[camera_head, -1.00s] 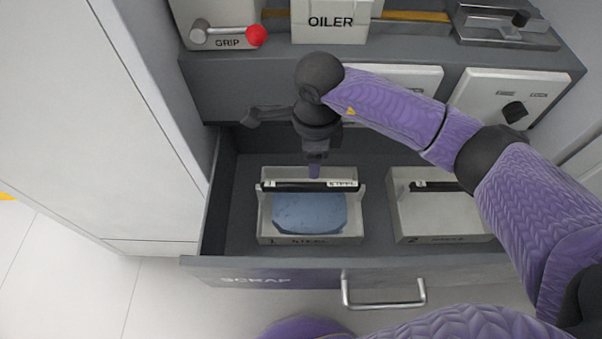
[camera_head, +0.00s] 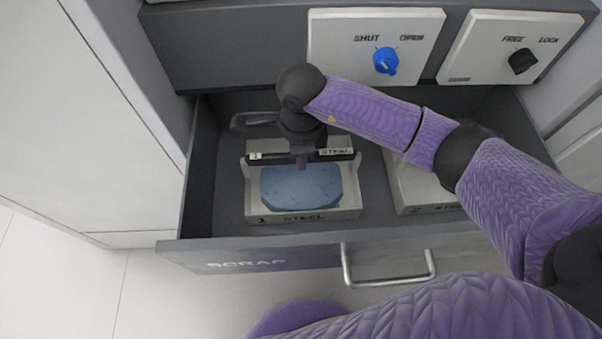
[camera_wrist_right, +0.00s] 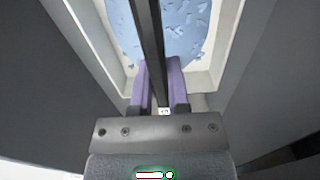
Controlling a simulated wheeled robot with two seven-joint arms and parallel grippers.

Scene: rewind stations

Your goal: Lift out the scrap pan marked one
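The scrap pan marked 1 and STEEL (camera_head: 335,213) is a pale open box in the left of the drawer, with blue scrap (camera_head: 300,187) inside. A dark handle bar (camera_head: 262,156) with white labels spans it between two uprights. My right gripper (camera_head: 302,163) points down at the middle of this bar. In the right wrist view, its two purple fingers (camera_wrist_right: 160,80) stand on either side of the dark bar (camera_wrist_right: 148,35), with narrow gaps showing; it looks open. The blue scrap also shows there (camera_wrist_right: 185,25). My left gripper is not in view.
The SCRAP drawer (camera_head: 215,253) is pulled open, with a metal handle (camera_head: 390,281) in front. A second pale pan (camera_head: 400,187) stands at right, partly behind my arm. Above are a blue SHUT knob (camera_head: 386,61) and a black FREE/LOCK knob (camera_head: 522,61).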

